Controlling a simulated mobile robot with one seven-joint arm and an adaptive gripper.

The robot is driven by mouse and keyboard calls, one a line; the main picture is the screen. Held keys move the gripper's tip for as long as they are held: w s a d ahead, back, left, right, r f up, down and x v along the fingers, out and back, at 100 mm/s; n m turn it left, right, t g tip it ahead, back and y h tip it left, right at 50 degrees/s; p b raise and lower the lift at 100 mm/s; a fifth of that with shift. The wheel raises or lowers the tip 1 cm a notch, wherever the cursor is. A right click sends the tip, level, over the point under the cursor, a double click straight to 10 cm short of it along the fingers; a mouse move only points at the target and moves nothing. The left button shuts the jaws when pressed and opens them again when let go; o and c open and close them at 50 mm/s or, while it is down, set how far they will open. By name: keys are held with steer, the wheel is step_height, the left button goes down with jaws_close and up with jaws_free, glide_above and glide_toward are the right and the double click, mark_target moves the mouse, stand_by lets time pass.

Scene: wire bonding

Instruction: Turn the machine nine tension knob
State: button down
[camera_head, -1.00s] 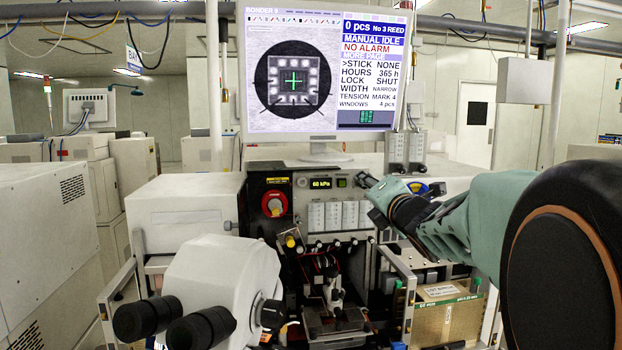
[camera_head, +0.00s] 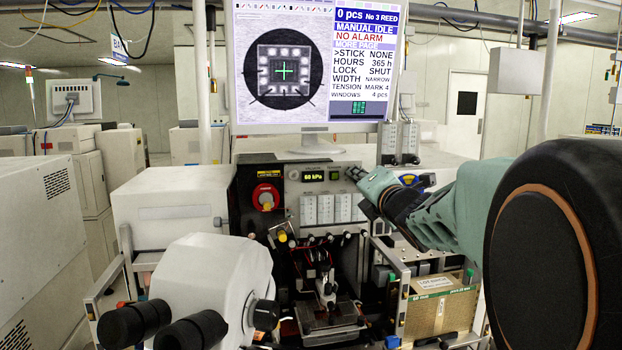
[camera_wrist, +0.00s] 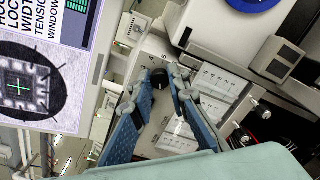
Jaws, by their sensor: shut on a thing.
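The black tension knob (camera_wrist: 160,79) stands on a pale panel with printed marks in the wrist view. My gripper (camera_wrist: 161,76) has its two blue fingers on either side of the knob and is shut on it. In the head view my gripper (camera_head: 352,175) reaches from the right to the upper front panel of the bonder, right of the lit pressure display (camera_head: 313,176). The monitor (camera_head: 310,122) above reads TENSION MARK 4 and NO ALARM.
A red rotary switch (camera_head: 266,197) sits left on the panel. A white microscope (camera_head: 220,270) with black eyepieces stands in front left. A carton (camera_head: 440,312) is at lower right. White sliders (camera_wrist: 215,82) are close to the fingers.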

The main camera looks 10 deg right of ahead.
steer(key=shift+m, duration=0.4)
steer(key=shift+r+m+p, duration=0.15)
steer(key=shift+m+p, duration=3.7)
steer(key=shift+m, duration=11.15)
